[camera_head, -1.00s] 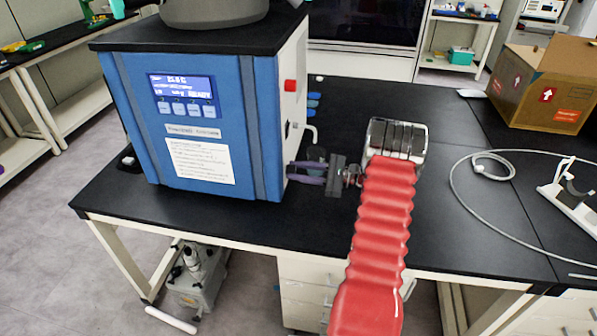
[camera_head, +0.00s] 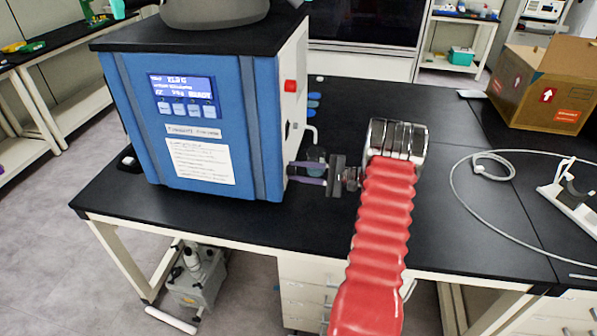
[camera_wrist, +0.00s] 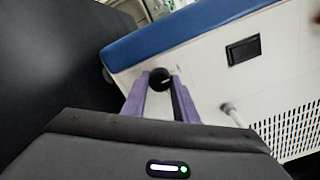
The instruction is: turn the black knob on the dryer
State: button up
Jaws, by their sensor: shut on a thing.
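The blue and white freeze dryer (camera_head: 225,110) stands on the black bench. In the wrist view, the black knob (camera_wrist: 159,79) sits on the dryer's white side panel (camera_wrist: 205,75). My gripper (camera_head: 292,174) reaches in from the right at the dryer's lower right side. In the wrist view, its two purple fingers (camera_wrist: 160,88) are closed on the knob, one on each side. In the head view the knob is hidden behind the fingers and the dryer's edge.
A red switch (camera_head: 290,86) is higher on the dryer's side. A white pipe (camera_wrist: 234,115) and a vent grille (camera_wrist: 290,135) lie right of the knob. A cardboard box (camera_head: 540,90) and a coiled cable (camera_head: 492,165) are on the right.

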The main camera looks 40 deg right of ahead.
jog(key=shift+f, duration=0.15)
jog(key=o, duration=1.1)
jog(key=shift+c, duration=0.2)
jog(key=v, duration=1.3)
jog(key=shift+s+d, duration=0.2)
jog(key=shift+s, duration=0.1)
